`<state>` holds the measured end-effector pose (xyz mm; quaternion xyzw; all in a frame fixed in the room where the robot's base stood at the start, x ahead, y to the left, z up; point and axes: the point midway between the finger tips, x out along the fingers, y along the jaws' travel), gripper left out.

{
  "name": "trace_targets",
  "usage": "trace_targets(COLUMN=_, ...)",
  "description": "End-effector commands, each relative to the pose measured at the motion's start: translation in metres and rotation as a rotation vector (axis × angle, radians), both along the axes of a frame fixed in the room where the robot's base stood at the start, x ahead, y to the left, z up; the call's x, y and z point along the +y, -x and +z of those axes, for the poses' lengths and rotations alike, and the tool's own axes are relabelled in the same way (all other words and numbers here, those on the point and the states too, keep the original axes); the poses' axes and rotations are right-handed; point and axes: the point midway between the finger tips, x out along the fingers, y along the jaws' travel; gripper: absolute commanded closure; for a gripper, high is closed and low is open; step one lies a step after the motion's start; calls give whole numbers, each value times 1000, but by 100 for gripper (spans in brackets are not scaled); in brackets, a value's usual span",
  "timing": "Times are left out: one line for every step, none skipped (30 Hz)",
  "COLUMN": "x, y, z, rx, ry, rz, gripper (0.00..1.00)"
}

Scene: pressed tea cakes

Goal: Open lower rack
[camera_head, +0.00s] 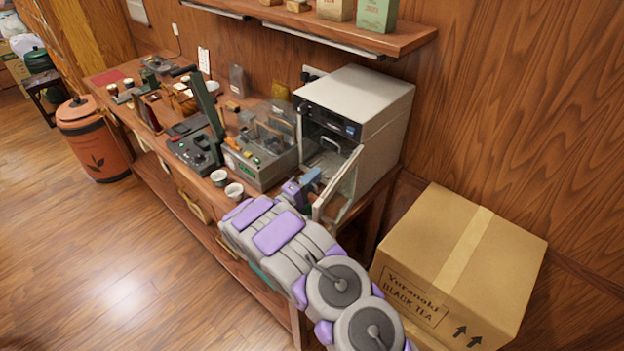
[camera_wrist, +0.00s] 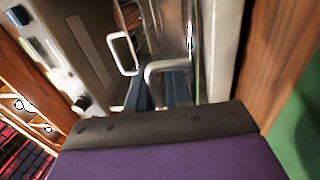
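A cream and black oven-like cabinet (camera_head: 385,118) stands at the right end of the counter. Its glass door (camera_head: 341,187) is swung open towards me. A rack handle (camera_head: 329,146) shows in the opening; the lower part is largely hidden. In the wrist view, a pale looped handle (camera_wrist: 122,53) and a bent metal handle (camera_wrist: 158,70) show ahead. My gripper (camera_head: 306,185) is at the lower opening, beside the door. Its bluish fingers (camera_wrist: 160,92) are close to the bent handle in the wrist view. Whether they close around it is unclear.
A cardboard tea box (camera_head: 455,262) stands right of the counter. A grey device (camera_head: 258,150) and two white cups (camera_head: 227,183) sit left of the cabinet. A wall shelf (camera_head: 335,32) hangs above.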

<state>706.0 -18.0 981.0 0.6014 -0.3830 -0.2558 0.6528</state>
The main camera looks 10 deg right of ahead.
Motion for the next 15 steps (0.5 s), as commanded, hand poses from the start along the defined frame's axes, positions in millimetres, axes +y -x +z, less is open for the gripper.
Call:
trace_targets(x=1, y=-1, z=0, rx=0, ry=1, rz=1, gripper=81)
trace_targets(x=1, y=-1, z=0, rx=0, ry=2, rz=2, gripper=81)
trace_targets(x=2, y=-1, z=0, rx=0, ry=2, rz=2, gripper=81)
trace_targets(x=3, y=-1, z=0, rx=0, ry=2, rz=2, gripper=81)
trace_targets(x=3, y=-1, z=0, rx=0, ry=2, rz=2, gripper=81)
trace_targets(x=3, y=-1, z=0, rx=0, ry=2, rz=2, gripper=81)
trace_targets(x=3, y=-1, z=0, rx=0, ry=2, rz=2, gripper=81)
trace_targets(x=3, y=-1, z=0, rx=0, ry=2, rz=2, gripper=81)
trace_targets(x=3, y=-1, z=0, rx=0, ry=2, rz=2, gripper=83)
trace_targets(x=3, y=-1, z=0, rx=0, ry=2, rz=2, gripper=86)
trace_targets(x=3, y=-1, z=0, rx=0, ry=2, rz=2, gripper=89)
trace_targets(x=3, y=-1, z=0, rx=0, ry=2, rz=2, gripper=93)
trace_targets(x=3, y=-1, z=0, rx=0, ry=2, rz=2, gripper=95)
trace_targets(x=3, y=-1, z=0, rx=0, ry=2, rz=2, gripper=98)
trace_targets(x=2, y=-1, z=0, rx=0, ry=2, rz=2, gripper=100)
